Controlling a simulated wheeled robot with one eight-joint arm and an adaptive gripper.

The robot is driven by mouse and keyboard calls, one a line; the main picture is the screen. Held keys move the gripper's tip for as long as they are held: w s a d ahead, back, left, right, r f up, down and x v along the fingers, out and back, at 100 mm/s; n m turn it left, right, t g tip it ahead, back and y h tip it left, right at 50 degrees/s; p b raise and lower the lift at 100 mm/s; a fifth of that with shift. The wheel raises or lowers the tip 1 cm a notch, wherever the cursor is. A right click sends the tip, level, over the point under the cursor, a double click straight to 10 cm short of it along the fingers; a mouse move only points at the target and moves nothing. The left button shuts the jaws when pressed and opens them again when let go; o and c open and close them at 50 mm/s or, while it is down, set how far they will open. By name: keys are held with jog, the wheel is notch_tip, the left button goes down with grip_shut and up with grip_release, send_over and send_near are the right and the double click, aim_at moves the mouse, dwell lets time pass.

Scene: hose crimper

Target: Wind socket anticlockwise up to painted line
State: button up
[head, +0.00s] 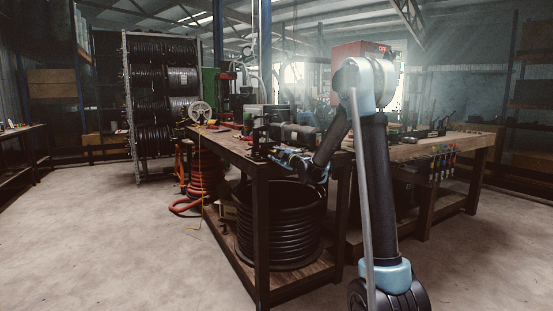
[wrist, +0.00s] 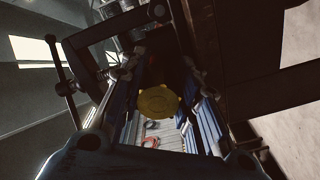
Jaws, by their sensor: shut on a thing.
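My gripper (head: 283,157) is at the near edge of the workbench in the head view, low over the bench top and small there. In the wrist view my gripper (wrist: 158,82) has its dark fingers on both sides of a round, yellow brass-coloured part (wrist: 158,101). I take this part for the socket, and the gripper is shut on it. The far side of the socket and what it joins are in shadow. I cannot make out a painted line in either view. The hose end is not clear in either view.
The workbench (head: 262,167) carries a vice-like fixture (head: 262,138) and other dark tools near my gripper. A black hose coil (head: 279,225) lies on its lower shelf. A second bench (head: 452,148) stands at right, a hose rack (head: 160,95) behind. The floor at left is clear.

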jog(key=n, duration=0.4)
jog(key=shift+s+r+n, duration=0.1)
jog(key=shift+s+n, duration=0.05)
jog(key=shift+n, duration=0.25)
jog(key=shift+a, duration=0.1)
jog(key=o, duration=1.1)
jog(key=shift+c, duration=0.2)
jog(key=v, duration=1.1)
jog(key=shift+s+d, duration=0.25)
jog(key=shift+d, duration=0.1)
jog(key=shift+s, duration=0.1)
